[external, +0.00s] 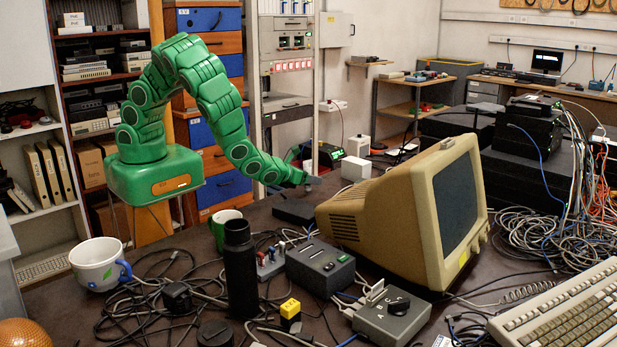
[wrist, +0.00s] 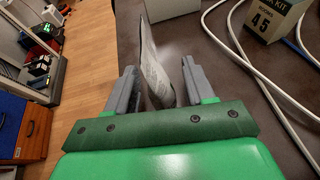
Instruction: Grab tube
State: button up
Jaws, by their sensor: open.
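A flat grey-white tube (wrist: 153,72) with small print on it shows in the wrist view. It stands between the two grey fingers of my gripper (wrist: 160,80), tilted a little. The fingers are open, with a narrow gap visible on each side of the tube. In the external view my gripper (external: 309,181) is low over the table behind the beige monitor. I cannot make out the tube there.
The beige monitor (external: 410,212) stands just right of my gripper in the external view. A black flat box (external: 295,211) lies in front of it. In the wrist view a white box (wrist: 170,8), a labelled kit box (wrist: 272,18) and white cables (wrist: 245,60) lie beyond and to the right.

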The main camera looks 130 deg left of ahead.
jog(key=shift+a+f, duration=0.1)
jog(key=shift+a, duration=0.15)
grip_shut()
jog(key=shift+w, duration=0.1)
dwell(0.3)
